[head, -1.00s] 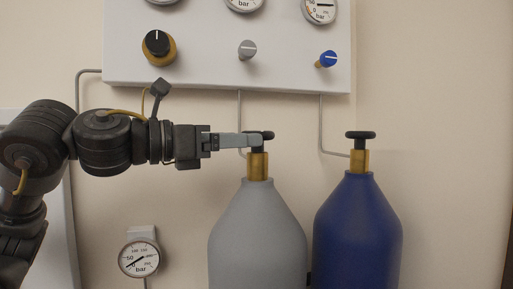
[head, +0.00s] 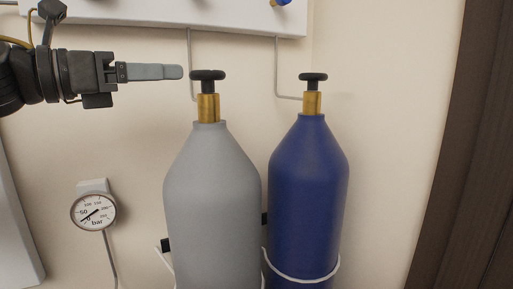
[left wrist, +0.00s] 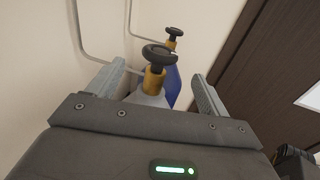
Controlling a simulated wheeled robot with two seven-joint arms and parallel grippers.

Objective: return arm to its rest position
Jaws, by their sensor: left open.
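My left gripper (head: 181,72) comes in from the left in the head view. Its fingertips are just left of the black valve knob (head: 207,75) on top of the grey cylinder (head: 212,190), with a small gap. In the left wrist view the gripper (left wrist: 160,85) is open, its fingers wide apart. The grey cylinder's knob (left wrist: 159,54) and brass neck show beyond and between the fingers, not gripped. My right gripper is not in view.
A blue cylinder (head: 308,180) with its own black knob (head: 313,77) stands right of the grey one. A round gauge (head: 93,212) hangs on the wall at lower left. A white panel (head: 230,19) is above. A dark brown door frame (head: 445,150) is at right.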

